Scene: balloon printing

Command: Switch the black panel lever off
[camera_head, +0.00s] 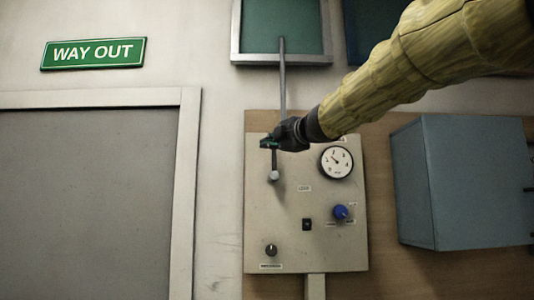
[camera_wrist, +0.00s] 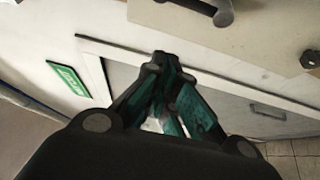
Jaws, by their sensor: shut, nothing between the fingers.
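The pale control panel (camera_head: 290,258) is on the wall in the head view. A dark rod with a round end, likely this lever, shows at the top of the wrist view (camera_wrist: 223,17). A small black switch (camera_head: 307,224) sits lower on the panel. My gripper (camera_head: 268,142) is in front of the panel's upper left, just above the lever's end, and covers part of it. In the wrist view my gripper (camera_wrist: 162,62) is shut and empty, apart from the lever in the picture.
The panel also carries a round gauge (camera_head: 336,161), a blue knob (camera_head: 341,212) and a dark knob (camera_head: 271,249). A grey-blue box (camera_head: 415,185) projects at right. A door (camera_head: 85,200) and a WAY OUT sign (camera_head: 93,53) are at left.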

